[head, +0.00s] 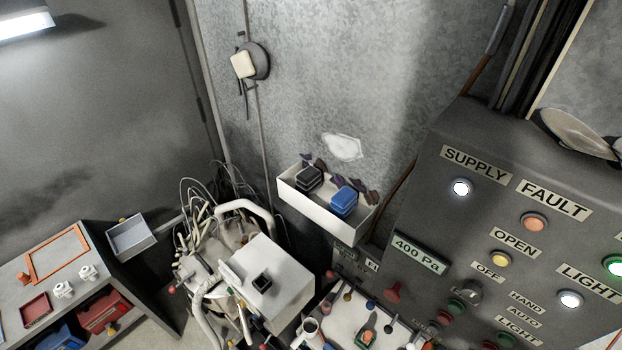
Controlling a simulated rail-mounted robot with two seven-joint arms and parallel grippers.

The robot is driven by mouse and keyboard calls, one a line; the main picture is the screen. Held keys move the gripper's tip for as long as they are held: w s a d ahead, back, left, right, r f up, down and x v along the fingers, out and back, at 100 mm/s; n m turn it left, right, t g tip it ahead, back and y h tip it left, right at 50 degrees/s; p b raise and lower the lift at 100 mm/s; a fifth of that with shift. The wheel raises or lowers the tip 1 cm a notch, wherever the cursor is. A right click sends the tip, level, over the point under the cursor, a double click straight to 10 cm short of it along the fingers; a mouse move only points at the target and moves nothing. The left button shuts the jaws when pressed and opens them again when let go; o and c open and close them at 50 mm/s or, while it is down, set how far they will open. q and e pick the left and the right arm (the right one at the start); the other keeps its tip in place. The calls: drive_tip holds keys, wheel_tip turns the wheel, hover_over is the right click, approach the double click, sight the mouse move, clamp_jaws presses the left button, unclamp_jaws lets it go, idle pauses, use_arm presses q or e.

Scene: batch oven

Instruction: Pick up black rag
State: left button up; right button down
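The black rag (309,178) looks like a folded, stacked pad. It lies in the left part of a white open bin (306,204) on the grey metal wall, near the middle of the head view. A similar folded blue rag (344,200) lies beside it on the right in the same bin. The undersides of both rags are hidden in the bin. I cannot make out either of my grippers in the head view, and nothing is seen touching the black rag.
A large grey control panel (480,215) with lamps and labels stands right of the bin. Below left is a pale box (285,285) amid cables and pipes, with a small black square item (262,282) on top. A bench (60,250) stands at far left. The wall above the bin is mostly clear.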

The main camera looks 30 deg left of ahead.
use_arm(q)
drive_tip(key=shift+a, duration=0.15)
drive_tip(key=shift+o, duration=0.4)
drive_tip(key=o, duration=1)
drive_tip(key=shift+d, duration=0.2)
drive_tip(key=shift+c, duration=0.2)
